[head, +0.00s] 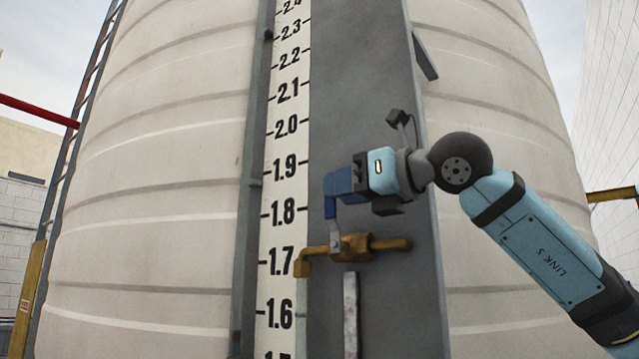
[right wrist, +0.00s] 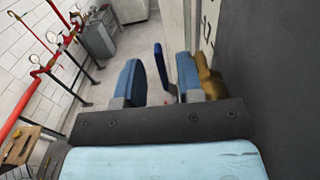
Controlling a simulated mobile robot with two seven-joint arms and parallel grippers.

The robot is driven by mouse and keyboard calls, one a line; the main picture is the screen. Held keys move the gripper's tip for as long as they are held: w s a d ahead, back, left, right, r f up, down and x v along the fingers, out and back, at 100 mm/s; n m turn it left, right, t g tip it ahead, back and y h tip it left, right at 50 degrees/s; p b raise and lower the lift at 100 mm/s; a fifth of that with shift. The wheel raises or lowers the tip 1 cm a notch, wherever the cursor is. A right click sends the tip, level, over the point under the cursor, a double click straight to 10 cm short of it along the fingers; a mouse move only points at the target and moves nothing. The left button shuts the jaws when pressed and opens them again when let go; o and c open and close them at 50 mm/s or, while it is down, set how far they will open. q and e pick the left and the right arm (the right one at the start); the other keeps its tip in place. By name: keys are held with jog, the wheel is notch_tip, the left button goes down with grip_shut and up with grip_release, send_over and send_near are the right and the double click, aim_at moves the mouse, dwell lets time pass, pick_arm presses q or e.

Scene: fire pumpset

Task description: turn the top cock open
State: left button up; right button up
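The top cock (head: 355,246) is a brass valve with a horizontal pipe and a down-turned spout at its left end, in front of the grey panel. Its lever (head: 334,232) stands upright from the body, grey metal below with a blue grip above. My right gripper (head: 343,187) is at the lever's upper end, its blue fingers partly hiding the grip. In the right wrist view, the blue grip (right wrist: 159,64) stands between the two spread fingers, with a gap visible on each side. The brass body (right wrist: 211,78) shows partly behind the right finger. My left gripper is not in view.
A white level scale (head: 287,130) with black numbers runs up beside the grey panel (head: 365,60). The large pale tank (head: 160,180) curves behind. A metal strip (head: 350,310) is below the cock. Red pipes with gauges (right wrist: 45,60) show farther off in the right wrist view.

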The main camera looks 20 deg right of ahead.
jog(key=p+x, duration=0.1)
jog(key=x, duration=0.3)
jog(key=shift+w+a, duration=0.2)
jog(key=shift+w, duration=0.05)
grip_shut()
